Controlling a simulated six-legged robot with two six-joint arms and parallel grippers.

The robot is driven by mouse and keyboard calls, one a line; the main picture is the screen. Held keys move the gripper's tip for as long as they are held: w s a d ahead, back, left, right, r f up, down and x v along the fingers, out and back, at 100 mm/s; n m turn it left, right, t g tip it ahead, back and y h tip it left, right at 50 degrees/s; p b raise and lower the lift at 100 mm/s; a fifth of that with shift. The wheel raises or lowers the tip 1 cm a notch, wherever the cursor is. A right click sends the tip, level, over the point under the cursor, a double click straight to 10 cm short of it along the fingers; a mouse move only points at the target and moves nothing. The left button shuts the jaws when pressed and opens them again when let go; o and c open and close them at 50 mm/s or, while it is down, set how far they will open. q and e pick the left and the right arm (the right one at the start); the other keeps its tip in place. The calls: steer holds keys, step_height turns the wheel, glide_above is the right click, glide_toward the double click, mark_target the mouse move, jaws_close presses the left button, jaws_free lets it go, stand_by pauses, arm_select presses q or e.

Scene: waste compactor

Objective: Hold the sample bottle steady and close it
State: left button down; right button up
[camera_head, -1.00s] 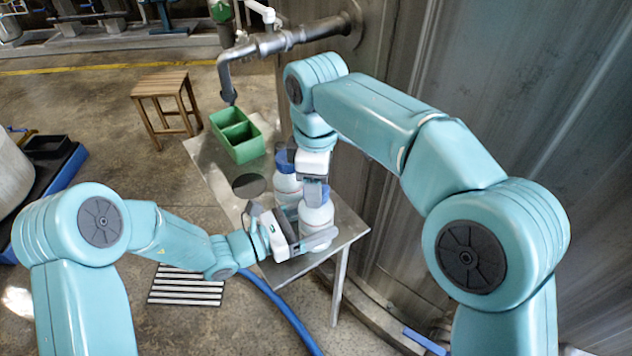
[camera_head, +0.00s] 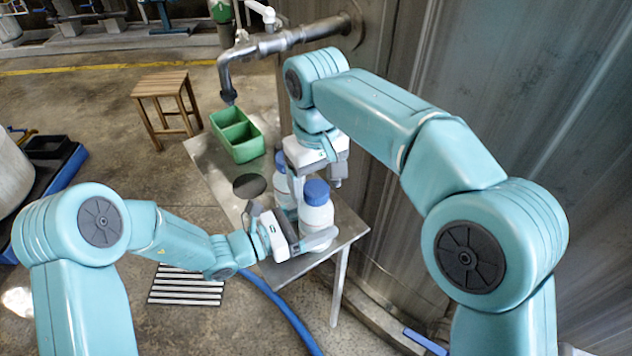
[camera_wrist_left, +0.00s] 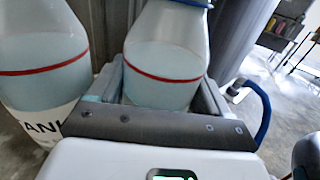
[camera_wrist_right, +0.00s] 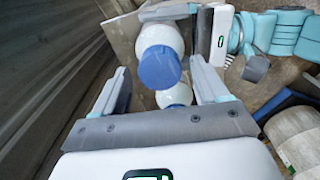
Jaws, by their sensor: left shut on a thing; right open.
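The sample bottle (camera_head: 317,216) is white and stands upright near the table's front corner, with a blue cap (camera_head: 315,191) on its top. My left gripper (camera_head: 305,242) is shut around its lower body. The left wrist view shows the bottle (camera_wrist_left: 166,60) between the fingers, with a red line around it. My right gripper (camera_head: 330,180) is open and empty, up behind the bottle. In the right wrist view the cap (camera_wrist_right: 157,67) shows beyond the spread fingers, not gripped. How tightly the cap sits cannot be told.
A second bottle (camera_head: 283,189) with a blue cap stands close behind; it also shows in the left wrist view (camera_wrist_left: 40,65). A green divided bin (camera_head: 240,150) and a dark round patch (camera_head: 249,186) lie farther back on the metal table (camera_head: 212,172). A metal wall rises at right.

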steer(key=shift+r, duration=1.9)
steer(key=shift+c, duration=0.4)
step_height(320, 180, up, 4)
steer(key=n, duration=0.3)
steer(key=shift+f, duration=0.25)
steer(key=shift+f, duration=4.05)
steer(key=shift+c, duration=0.3)
